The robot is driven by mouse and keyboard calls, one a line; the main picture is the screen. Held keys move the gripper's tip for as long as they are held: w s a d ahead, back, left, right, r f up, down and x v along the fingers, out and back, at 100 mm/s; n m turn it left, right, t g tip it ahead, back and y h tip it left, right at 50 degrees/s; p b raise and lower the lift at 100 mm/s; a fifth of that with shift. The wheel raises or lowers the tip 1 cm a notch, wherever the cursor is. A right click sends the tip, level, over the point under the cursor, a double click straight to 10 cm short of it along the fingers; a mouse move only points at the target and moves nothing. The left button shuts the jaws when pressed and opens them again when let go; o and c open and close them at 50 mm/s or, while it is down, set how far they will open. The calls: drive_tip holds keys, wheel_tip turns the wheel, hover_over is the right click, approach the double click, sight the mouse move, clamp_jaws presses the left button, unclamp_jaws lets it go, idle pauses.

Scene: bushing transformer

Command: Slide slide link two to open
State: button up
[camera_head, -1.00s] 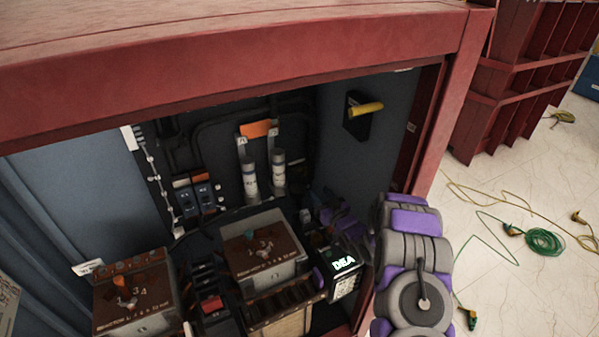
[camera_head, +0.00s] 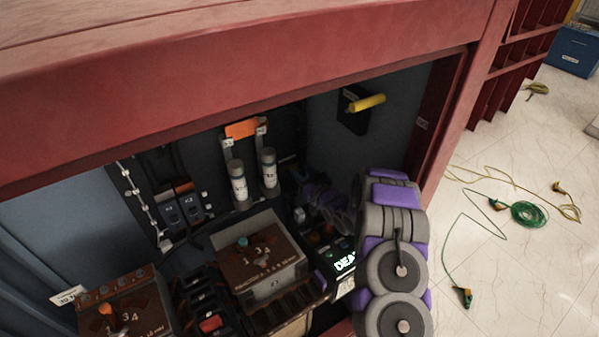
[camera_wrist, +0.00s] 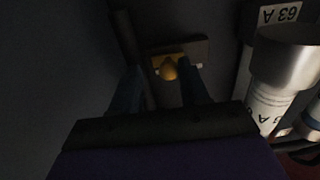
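In the wrist view a gold knob (camera_wrist: 168,68) sits on a small dark plate (camera_wrist: 196,50); I take it for the slide link, but no label shows. My gripper (camera_wrist: 163,72) is open, its two dark blue fingers on either side of the knob. The right finger looks very near it; contact cannot be told. In the head view my purple and grey arm (camera_head: 392,225) reaches into the red-framed cabinet from the right. The gripper is dark and mostly hidden there, right of two white cylindrical fuses (camera_head: 238,184).
A fuse marked 63 A (camera_wrist: 285,70) stands close right of my fingers in the wrist view. A yellow handle (camera_head: 367,103) juts from the cabinet side wall. Brown-topped boxes (camera_head: 262,252) fill the cabinet floor. The red frame (camera_head: 230,95) borders the opening above.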

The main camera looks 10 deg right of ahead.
sight(285, 169)
drive_tip(key=shift+c, duration=1.4)
drive_tip(key=shift+a, duration=0.9)
clamp_jaws()
drive_tip(key=shift+w+d+f, duration=0.1)
drive_tip(key=shift+d, duration=0.45)
drive_tip(key=shift+s+a, duration=0.35)
drive_tip(key=shift+a, duration=0.5)
drive_tip(key=shift+s+a, duration=0.3)
drive_tip(key=shift+a, duration=0.55)
drive_tip(key=shift+c, duration=0.2)
unclamp_jaws()
drive_tip(key=shift+d, duration=0.1)
drive_tip(key=o, duration=0.3)
drive_tip(key=shift+s, duration=0.15)
drive_tip(key=shift+o, duration=0.6)
